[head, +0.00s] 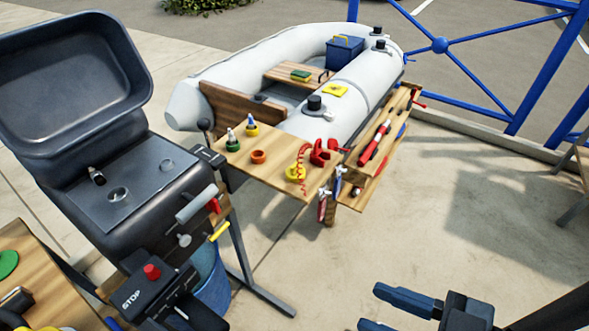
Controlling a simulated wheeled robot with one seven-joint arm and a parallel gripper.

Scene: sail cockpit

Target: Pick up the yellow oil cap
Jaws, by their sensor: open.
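A round yellow piece (293,174) lies on the wooden side shelf (275,178), partly behind a red coiled cord (302,160). It may be the yellow oil cap, but it is too small to be sure. Another yellow piece (335,90), flat with a dark centre, lies on the dinghy's grey tube. A small bottle (252,127) with a yellow lower part stands at the back of the shelf. My gripper (370,307) is at the lower right, open and empty over the concrete, well apart from all of these.
On the shelf are an orange ring (258,157), a green-based bottle (232,141) and a red clip-like part (323,152). A dark open grill (130,180) stands at left. The inflatable dinghy (240,75) lies behind, near a blue railing (440,45). The concrete floor (440,200) at right is clear.

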